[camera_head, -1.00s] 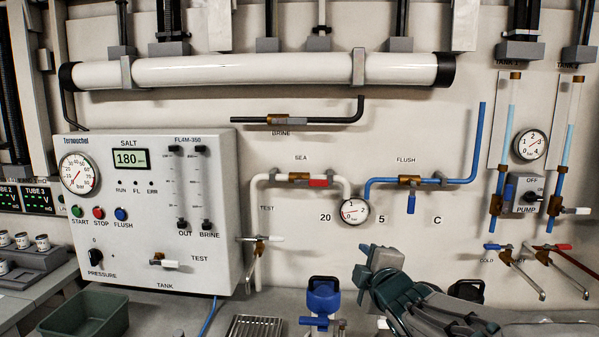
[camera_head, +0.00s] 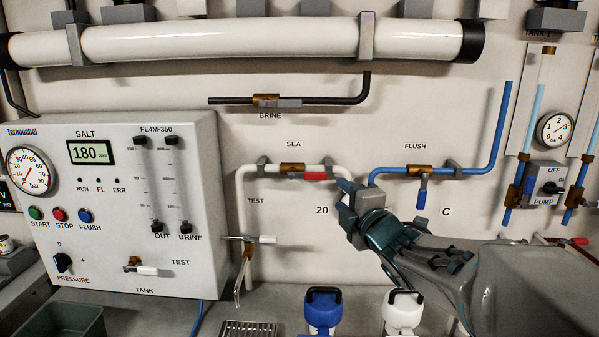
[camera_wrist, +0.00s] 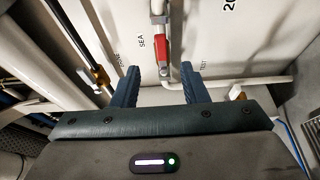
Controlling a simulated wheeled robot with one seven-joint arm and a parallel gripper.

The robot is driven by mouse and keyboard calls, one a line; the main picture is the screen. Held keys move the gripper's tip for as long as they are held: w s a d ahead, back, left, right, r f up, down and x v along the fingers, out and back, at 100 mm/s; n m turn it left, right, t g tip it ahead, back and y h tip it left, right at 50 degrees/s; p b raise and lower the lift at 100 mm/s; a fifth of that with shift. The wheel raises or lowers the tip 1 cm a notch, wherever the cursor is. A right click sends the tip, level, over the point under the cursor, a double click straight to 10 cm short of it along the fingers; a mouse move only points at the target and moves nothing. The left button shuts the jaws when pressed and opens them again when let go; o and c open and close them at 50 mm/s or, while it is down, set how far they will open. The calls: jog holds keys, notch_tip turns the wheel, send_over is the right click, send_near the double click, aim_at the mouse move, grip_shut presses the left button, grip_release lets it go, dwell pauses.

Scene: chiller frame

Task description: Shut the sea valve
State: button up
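The sea valve has a brass body (camera_head: 292,169) on the white pipe under the SEA label. Its red lever (camera_head: 316,176) points right and lies along the pipe in the head view. The lever also shows in the wrist view (camera_wrist: 162,48), upright in that picture, just ahead of the gap between my fingers. My gripper (camera_head: 347,188) is just right of the lever in the head view, apart from it. The wrist view shows my gripper (camera_wrist: 158,78) open and empty, with two blue fingers spread. The gripper hides the small gauge by the pipe.
The flush valve (camera_head: 422,180) with a blue lever hangs on the blue pipe to the right. The brine valve (camera_head: 270,101) is above. The control box (camera_head: 120,225) stands at left, with a test tap (camera_head: 262,240) beside it. Blue (camera_head: 323,313) and white (camera_head: 403,312) containers stand below.

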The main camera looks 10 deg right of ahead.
aim_at(318, 178)
jog(key=w+a+p, duration=0.1)
jog(key=w, duration=0.3)
jog(key=w+a+p, duration=0.1)
jog(key=w, duration=0.3)
jog(key=w+a, duration=0.1)
jog(key=w, duration=0.3)
jog(key=shift+w+a+p, duration=0.2)
jog(key=shift+w+p, duration=0.15)
jog(key=shift+p, duration=0.05)
jog(key=shift+f, duration=0.1)
grip_shut()
